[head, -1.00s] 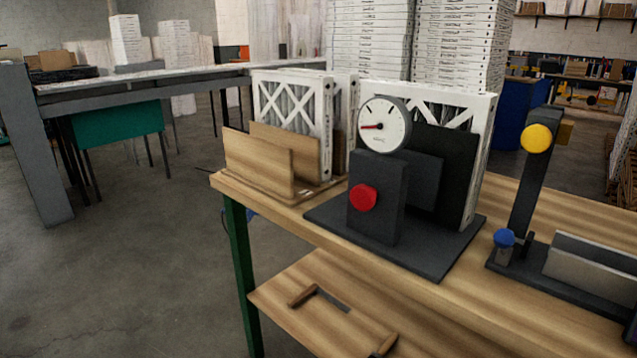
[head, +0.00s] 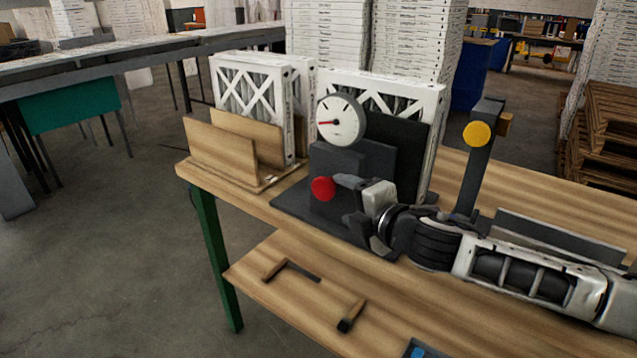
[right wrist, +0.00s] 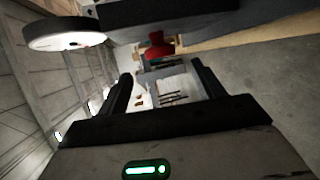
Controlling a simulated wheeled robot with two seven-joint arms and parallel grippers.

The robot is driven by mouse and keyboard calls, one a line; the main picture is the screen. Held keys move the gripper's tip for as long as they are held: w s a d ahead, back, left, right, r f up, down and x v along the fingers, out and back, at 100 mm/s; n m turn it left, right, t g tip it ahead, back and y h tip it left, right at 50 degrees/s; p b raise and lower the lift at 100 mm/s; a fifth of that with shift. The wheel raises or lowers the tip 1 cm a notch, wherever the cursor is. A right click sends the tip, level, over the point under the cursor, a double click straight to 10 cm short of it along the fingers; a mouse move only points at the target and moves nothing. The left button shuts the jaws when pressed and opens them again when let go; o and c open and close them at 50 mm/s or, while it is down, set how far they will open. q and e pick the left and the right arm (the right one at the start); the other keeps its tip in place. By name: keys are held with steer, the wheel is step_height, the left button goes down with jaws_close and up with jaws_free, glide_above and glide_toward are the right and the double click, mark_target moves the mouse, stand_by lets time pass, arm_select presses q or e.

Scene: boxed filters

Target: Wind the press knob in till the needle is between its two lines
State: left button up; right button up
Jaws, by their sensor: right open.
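The press knob (head: 323,188) is red and sits on the front of a dark press (head: 335,160). A round white gauge (head: 341,119) stands on top of the press. Its red needle points left; its two lines are too small to tell apart from the other marks. My right gripper (head: 350,200) is open just right of the knob. In the right wrist view the knob (right wrist: 158,46) lies beyond the open fingers (right wrist: 164,88), not between them. The gauge (right wrist: 66,32) shows there edge-on. My left gripper is out of view.
A white-framed filter (head: 408,92) stands in the press. More filters (head: 255,95) stand in a wooden rack (head: 225,150) to the left. A dark post with a yellow knob (head: 477,133) rises to the right. The lower shelf (head: 290,300) holds handled items.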

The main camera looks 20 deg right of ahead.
mark_target(319, 187)
steer(key=p+x, duration=0.1)
steer(key=x, duration=1)
steer(key=shift+w, duration=0.1)
steer(key=shift+c, duration=0.4)
steer(key=c, duration=0.9)
